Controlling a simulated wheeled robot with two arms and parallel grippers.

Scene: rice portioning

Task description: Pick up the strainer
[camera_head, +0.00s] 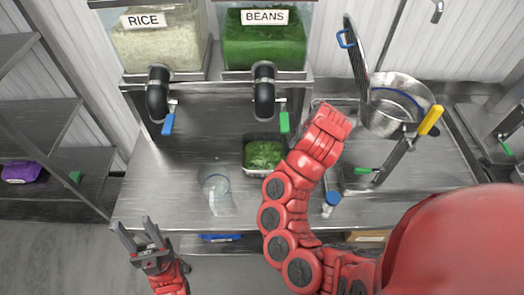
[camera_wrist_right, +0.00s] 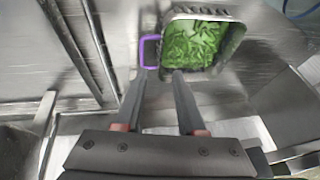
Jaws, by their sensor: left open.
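I cannot pick out a strainer with certainty. A square tub of green beans (camera_head: 250,172) stands on the steel table under the beans dispenser. It shows at top centre in the right wrist view (camera_wrist_right: 230,14), with a purple loop (camera_wrist_right: 141,52) at its left side. My right gripper (camera_wrist_right: 162,76) has its fingers apart just below the tub, its left fingertip near the loop; contact is unclear. In the head view my arm hides this gripper. My left gripper (camera_head: 137,226) is open and empty by the table's front left.
A pot (camera_head: 408,88) with a tilted dark round piece (camera_head: 358,62) beside it stands at the back right. A clear cup (camera_head: 216,186) and a small blue-white bottle (camera_head: 331,200) are on the table. Rice (camera_head: 160,48) and beans (camera_head: 264,43) dispensers stand behind.

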